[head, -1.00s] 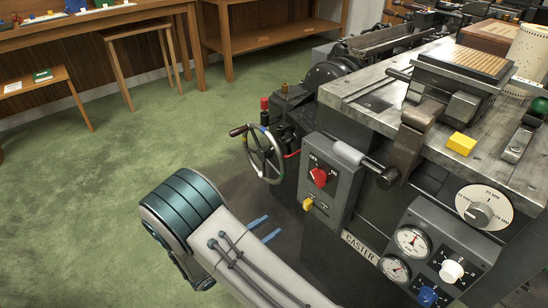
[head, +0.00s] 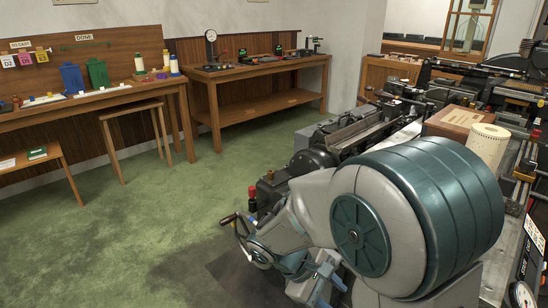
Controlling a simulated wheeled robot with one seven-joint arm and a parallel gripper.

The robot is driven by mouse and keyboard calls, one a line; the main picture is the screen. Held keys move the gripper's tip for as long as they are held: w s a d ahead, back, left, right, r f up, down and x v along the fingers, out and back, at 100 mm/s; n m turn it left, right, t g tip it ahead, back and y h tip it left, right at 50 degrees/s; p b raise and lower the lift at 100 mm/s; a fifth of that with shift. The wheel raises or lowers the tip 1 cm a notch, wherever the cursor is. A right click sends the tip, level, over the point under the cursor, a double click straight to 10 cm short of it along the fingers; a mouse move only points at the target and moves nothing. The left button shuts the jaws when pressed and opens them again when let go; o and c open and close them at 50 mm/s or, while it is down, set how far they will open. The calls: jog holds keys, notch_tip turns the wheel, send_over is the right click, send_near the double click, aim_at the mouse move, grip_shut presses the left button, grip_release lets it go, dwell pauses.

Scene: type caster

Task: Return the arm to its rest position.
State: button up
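My arm fills the lower right of the head view, with a large grey and teal joint in front of the caster machine (head: 345,133). My gripper (head: 328,284) shows low in the picture, below the arm's grey link. Its blue fingers look apart, with nothing seen between them. It is in front of the machine's left side, near the handwheel (head: 258,252); I cannot tell the exact gap. The arm hides most of the machine's front and its control panel.
A wooden bench (head: 262,70) with instruments stands at the back. A desk (head: 100,100) with coloured bottles and tags is at the left, with a stool (head: 130,112) before it. A perforated paper roll (head: 487,147) stands on the machine. Green floor (head: 130,220) is open at left.

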jog(key=s+r+m+t+y+p, duration=0.1)
jog(key=s+r+m+y+p, duration=0.1)
jog(key=r, duration=0.4)
jog(key=s+d+r+m+t+y+p, duration=0.1)
jog(key=s+r+m+y+p, duration=0.2)
jog(key=r+m+p, duration=0.2)
jog(key=s+d+r+m+t+y+p, duration=0.1)
jog(key=s+r+m+y+p, duration=0.1)
jog(key=r, duration=0.7)
jog(key=shift+s+d+m+t+y+p, duration=0.2)
jog(key=shift+m+t+y+p, duration=0.2)
jog(key=shift+m+y+p, duration=0.3)
jog(key=shift+c, duration=0.6)
jog(key=shift+a, duration=0.1)
